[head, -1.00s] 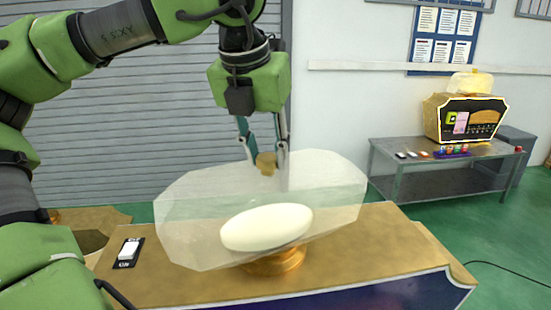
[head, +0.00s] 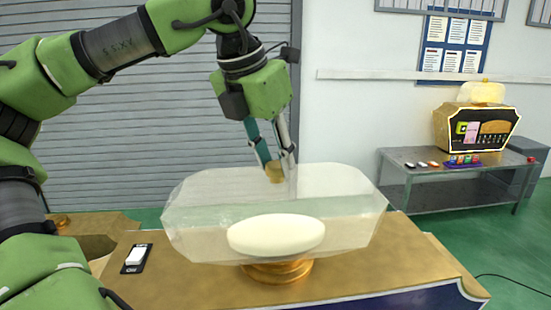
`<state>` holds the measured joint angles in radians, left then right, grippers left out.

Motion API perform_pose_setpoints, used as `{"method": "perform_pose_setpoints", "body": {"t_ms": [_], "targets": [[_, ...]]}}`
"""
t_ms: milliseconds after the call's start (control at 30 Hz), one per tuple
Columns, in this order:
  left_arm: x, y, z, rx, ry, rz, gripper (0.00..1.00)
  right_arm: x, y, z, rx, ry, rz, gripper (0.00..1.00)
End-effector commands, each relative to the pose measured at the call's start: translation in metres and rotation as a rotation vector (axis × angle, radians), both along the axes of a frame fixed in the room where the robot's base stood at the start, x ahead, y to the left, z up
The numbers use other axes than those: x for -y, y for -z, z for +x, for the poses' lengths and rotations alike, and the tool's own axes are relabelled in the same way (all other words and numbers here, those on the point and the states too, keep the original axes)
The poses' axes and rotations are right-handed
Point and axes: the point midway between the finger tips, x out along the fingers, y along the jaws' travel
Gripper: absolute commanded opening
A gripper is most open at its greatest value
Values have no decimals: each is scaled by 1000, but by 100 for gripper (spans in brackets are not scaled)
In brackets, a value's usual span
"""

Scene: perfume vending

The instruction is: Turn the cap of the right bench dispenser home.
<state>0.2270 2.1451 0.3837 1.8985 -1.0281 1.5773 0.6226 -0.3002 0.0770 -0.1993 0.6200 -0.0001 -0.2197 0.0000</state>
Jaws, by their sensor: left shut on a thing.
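The near dispenser has a large clear faceted top (head: 340,215) with a white oval (head: 276,235) inside, above a round gold collar (head: 277,272). A small gold knob (head: 275,173) stands on the top. My left gripper (head: 273,160) points down and is shut on this gold knob, with its fingers tilted. Whether the clear top sits fully down on the collar cannot be told. Another dispenser (head: 476,128), black and gold with a pale top (head: 482,92), stands on the far bench at the right. My right gripper is not in view.
The gold counter (head: 190,285) bears a small white switch on a black plate (head: 136,257) at the left. The grey metal bench (head: 440,190) holds several small items. Green floor lies between, with a black cable (head: 515,281).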

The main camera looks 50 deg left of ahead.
Motion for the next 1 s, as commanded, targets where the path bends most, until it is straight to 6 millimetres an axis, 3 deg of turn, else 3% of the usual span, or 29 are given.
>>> {"method": "perform_pose_setpoints", "body": {"t_ms": [33,67,100,567,1000], "targets": [[0,0,0,0,3,1,0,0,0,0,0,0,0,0],[0,0,0,0,3,1,34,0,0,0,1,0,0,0],[0,0,0,0,3,1,44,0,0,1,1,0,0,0],[0,-9,-3,2,-1,1,45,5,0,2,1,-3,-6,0],[6,-89,-36,4,-2,2,45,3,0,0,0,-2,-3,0]]}}
